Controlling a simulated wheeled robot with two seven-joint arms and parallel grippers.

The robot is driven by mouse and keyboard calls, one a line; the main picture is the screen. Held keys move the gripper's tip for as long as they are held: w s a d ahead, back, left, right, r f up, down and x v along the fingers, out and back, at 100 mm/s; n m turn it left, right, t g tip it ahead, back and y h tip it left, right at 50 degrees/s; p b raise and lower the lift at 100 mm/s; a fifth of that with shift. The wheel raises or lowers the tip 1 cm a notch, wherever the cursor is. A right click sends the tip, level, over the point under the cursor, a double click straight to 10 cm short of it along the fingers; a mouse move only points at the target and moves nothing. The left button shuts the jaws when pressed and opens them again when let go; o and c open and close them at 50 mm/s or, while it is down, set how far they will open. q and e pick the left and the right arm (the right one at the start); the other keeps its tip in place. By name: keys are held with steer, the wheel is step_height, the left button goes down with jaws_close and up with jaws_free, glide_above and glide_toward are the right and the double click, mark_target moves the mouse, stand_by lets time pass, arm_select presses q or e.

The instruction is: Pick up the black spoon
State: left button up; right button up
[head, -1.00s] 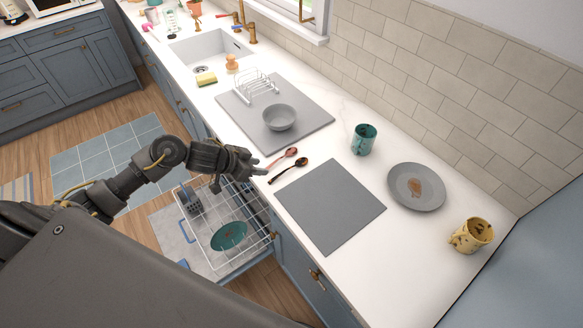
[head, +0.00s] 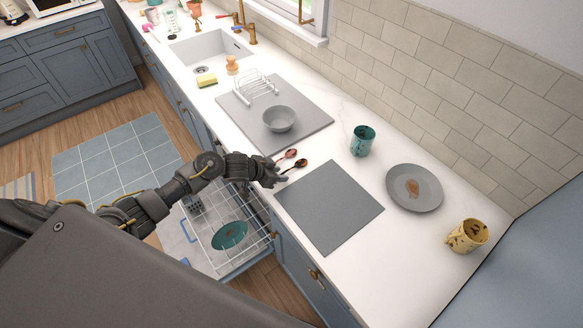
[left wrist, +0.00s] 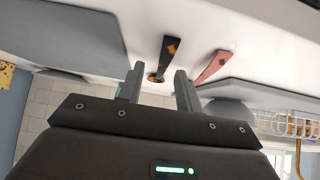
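The black spoon (head: 300,164) lies on the white counter, its bowl smeared with brown; my left gripper partly covers its handle in the head view. In the left wrist view the black spoon (left wrist: 169,52) appears between and beyond the two fingers. My left gripper (head: 284,177) is at the counter's front edge, close to the handle. The left wrist view shows the gripper (left wrist: 158,78) open with nothing held. I cannot tell whether a finger touches the spoon. My right gripper is not in view.
A reddish spoon (head: 290,154) lies right beside the black one. A grey mat (head: 330,207) and a grey board (head: 305,125) with a bowl (head: 279,119) flank them. A teal mug (head: 362,141) stands behind. An open dishwasher rack (head: 205,232) with a teal plate is below.

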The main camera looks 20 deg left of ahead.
arm_select(q)
steer(key=shift+w+f, duration=0.1)
jaws_close()
stand_by(0.4)
steer(key=shift+r+b, duration=0.4)
steer(key=shift+r, duration=0.2)
steer(key=s+a+r+b, duration=0.4)
steer(key=s+a+r, duration=0.4)
steer(key=a+r, duration=0.3)
steer(key=shift+a+r, duration=0.2)
steer(key=shift+r, duration=0.2)
